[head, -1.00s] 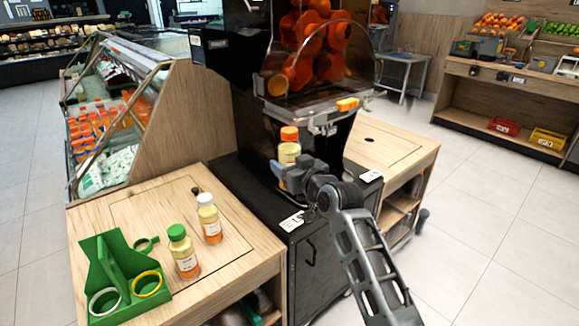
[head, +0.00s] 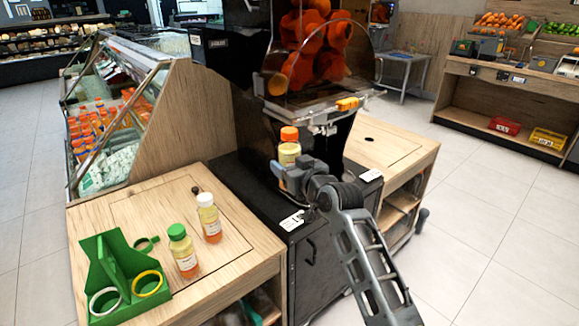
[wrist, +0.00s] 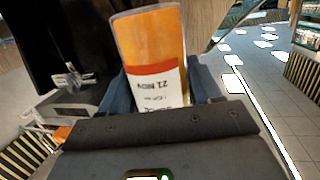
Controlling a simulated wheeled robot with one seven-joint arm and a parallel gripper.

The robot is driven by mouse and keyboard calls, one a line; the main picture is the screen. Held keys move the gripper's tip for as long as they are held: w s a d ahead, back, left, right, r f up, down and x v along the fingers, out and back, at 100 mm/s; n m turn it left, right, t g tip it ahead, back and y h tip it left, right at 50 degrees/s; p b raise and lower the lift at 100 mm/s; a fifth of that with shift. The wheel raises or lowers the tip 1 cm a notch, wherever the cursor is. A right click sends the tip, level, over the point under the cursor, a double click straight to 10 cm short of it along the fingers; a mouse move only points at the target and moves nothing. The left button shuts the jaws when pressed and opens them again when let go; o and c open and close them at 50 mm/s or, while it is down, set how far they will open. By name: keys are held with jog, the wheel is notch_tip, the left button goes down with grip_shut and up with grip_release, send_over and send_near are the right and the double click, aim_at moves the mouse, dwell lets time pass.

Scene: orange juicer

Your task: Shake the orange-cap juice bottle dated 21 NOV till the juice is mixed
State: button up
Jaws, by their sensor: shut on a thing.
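My gripper (head: 290,178) is shut on the orange-cap bottle (head: 289,152) and holds it upright, cap up, in front of the black juicer. In the wrist view the bottle (wrist: 152,45) stands between the two blue-grey fingers, and its label reads 21 NOV upside down. Its visible juice there is yellow-orange with a pale upper edge; the head view shows pale yellow below the cap. A green-cap bottle (head: 183,252) and a white-cap bottle (head: 209,218) stand on the left wooden counter, paler above and orange below.
A green carrier (head: 107,268) with ring holders stands at the left counter's front corner. The juicer (head: 262,120) rises close behind the held bottle. A chilled display case (head: 190,120) stands at the left. The floor at the right is clear.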

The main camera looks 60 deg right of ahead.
jog(key=shift+f+b, duration=1.25)
jog(key=shift+f, duration=0.2)
dwell(1.3)
dwell(0.3)
